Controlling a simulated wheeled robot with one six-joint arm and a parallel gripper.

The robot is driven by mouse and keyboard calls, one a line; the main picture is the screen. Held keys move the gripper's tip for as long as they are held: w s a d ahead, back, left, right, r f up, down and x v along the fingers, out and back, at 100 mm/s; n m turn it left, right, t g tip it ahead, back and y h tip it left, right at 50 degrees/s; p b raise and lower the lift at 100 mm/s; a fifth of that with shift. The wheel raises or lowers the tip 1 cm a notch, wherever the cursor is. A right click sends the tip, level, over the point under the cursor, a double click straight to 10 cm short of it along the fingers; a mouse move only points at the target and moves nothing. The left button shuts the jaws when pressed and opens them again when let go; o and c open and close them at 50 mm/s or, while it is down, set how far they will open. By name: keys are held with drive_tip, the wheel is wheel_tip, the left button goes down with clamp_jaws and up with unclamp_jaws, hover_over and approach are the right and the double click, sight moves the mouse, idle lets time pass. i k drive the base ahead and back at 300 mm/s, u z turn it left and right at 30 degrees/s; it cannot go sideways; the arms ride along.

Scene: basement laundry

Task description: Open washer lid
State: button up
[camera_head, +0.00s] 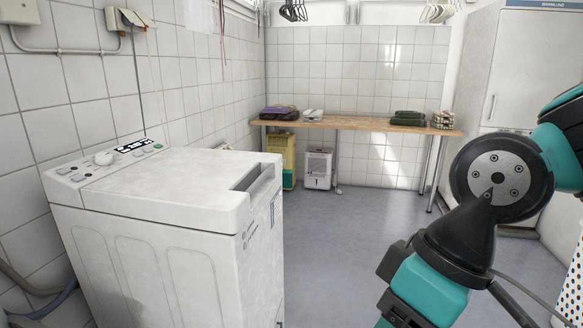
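The washer (160,250) is a white top-loading machine at the left, against the tiled wall. Its lid (165,190) lies flat and closed on top. A recessed handle notch (255,177) shows at the lid's right front edge. My teal and black arm is at the right side of the view, apart from the washer. My gripper is not visible in this view.
A wooden table (355,128) along the back wall bears folded cloths. A yellow bin (281,155) and a white dehumidifier (318,170) stand under it. The grey floor (350,235) between washer and arm is clear.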

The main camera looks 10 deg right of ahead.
sight(215, 191)
drive_tip(key=i, duration=0.95)
drive_tip(key=u, duration=0.45)
